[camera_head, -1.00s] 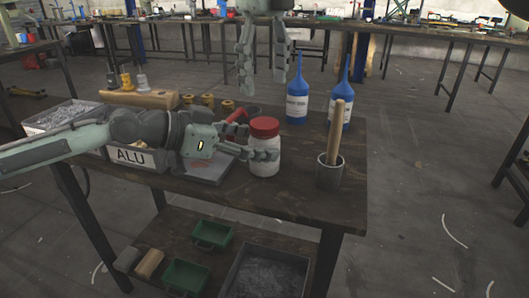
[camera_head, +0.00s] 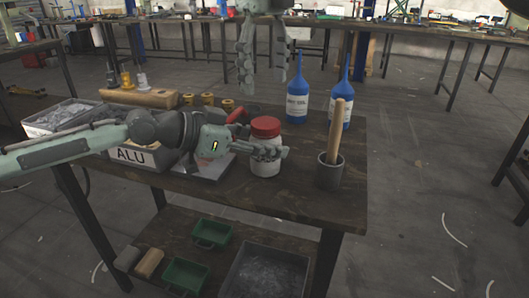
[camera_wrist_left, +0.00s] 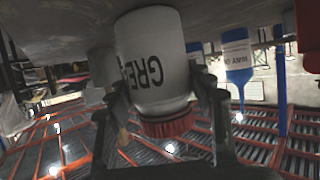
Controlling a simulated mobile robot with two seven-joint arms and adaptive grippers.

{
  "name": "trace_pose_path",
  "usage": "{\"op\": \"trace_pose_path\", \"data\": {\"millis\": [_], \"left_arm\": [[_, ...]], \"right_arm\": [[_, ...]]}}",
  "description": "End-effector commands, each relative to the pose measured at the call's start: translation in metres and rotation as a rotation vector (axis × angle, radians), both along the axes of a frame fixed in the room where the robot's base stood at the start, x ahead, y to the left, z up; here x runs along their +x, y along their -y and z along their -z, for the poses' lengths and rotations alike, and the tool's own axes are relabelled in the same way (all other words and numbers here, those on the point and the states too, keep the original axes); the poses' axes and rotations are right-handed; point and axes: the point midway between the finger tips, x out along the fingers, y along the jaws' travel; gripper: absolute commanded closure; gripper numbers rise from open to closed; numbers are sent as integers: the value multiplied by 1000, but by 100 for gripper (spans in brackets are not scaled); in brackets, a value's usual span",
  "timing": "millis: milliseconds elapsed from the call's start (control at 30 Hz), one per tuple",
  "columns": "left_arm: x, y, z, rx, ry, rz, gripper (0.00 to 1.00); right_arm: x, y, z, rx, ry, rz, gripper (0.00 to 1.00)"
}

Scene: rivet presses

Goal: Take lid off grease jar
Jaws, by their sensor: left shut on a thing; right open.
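The grease jar (camera_head: 264,168) is white and stands upright on the wooden table, with its red lid (camera_head: 265,127) on top. My left gripper (camera_head: 276,151) is shut on the jar's body from the left, just under the lid. In the left wrist view the jar (camera_wrist_left: 152,60) appears upside down between the two fingers, with the red lid (camera_wrist_left: 168,125) on it. My right gripper (camera_head: 262,68) hangs open and empty above and behind the jar, fingers pointing down.
Two blue oil bottles (camera_head: 298,100) stand behind the jar. A grey cup (camera_head: 330,172) with a wooden-handled tool is to the right. A bin marked ALU (camera_head: 132,156) and a red-handled tool (camera_head: 236,114) are to the left. Bare tabletop (camera_head: 290,200) lies in front.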

Motion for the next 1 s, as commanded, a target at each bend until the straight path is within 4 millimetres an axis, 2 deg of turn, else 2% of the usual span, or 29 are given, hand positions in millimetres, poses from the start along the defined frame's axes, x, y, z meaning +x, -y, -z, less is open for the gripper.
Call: {"op": "trace_pose_path", "data": {"millis": [33, 100, 267, 367, 567, 1000], "left_arm": [[-1, 0, 1, 0, -2, 1, 92], [-1, 0, 1, 0, -2, 1, 100], [-1, 0, 1, 1, -2, 1, 100], [-1, 0, 1, 1, -2, 1, 100], [-1, 0, 1, 1, -2, 1, 100], [-1, 0, 1, 1, -4, 1, 100]], "right_arm": [[0, 0, 0, 0, 0, 0, 35], [0, 0, 0, 0, 0, 0, 35], [0, 0, 0, 0, 0, 42, 35], [0, 0, 0, 0, 0, 156, 35], [-1, 0, 0, 1, -1, 599, 35], [-3, 1, 0, -1, -1, 1721, 35]]}}
